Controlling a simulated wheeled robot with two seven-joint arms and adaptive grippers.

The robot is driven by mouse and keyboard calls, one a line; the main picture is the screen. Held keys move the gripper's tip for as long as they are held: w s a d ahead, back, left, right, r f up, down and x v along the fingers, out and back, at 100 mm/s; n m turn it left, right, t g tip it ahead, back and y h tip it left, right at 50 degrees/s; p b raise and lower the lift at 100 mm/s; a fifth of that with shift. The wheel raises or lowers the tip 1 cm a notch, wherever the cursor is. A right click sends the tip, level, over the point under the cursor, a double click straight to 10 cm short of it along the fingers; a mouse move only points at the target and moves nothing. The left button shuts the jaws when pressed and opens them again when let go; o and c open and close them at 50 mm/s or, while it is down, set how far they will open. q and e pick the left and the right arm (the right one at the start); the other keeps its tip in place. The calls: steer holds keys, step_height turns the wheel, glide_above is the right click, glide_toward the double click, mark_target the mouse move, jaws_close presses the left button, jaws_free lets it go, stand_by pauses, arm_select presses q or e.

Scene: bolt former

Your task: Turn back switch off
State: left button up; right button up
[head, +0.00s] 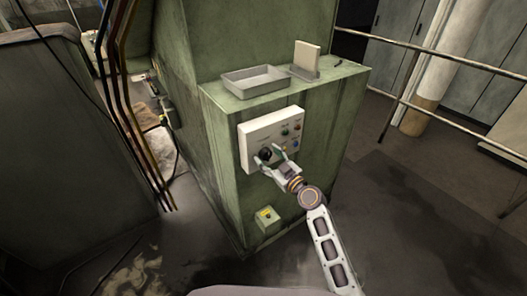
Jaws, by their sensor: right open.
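A pale control panel (258,131) is mounted on the front of a green machine cabinet. A black rotary switch (265,154) sits at its lower left. Several small coloured buttons are on its right part. My right gripper (268,155) is open at the panel's lower left, its fingers around or just in front of the black switch. I cannot tell whether they touch it. The gripper hides the lower part of the panel. My left gripper is not in view.
A grey metal tray (238,90) and an upright pale plate in a holder (305,73) stand on the cabinet top. Railings (440,110) run at the right. Dark floor lies open at right.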

steer(key=shift+m+p, duration=0.35)
steer(key=shift+m, duration=1.25)
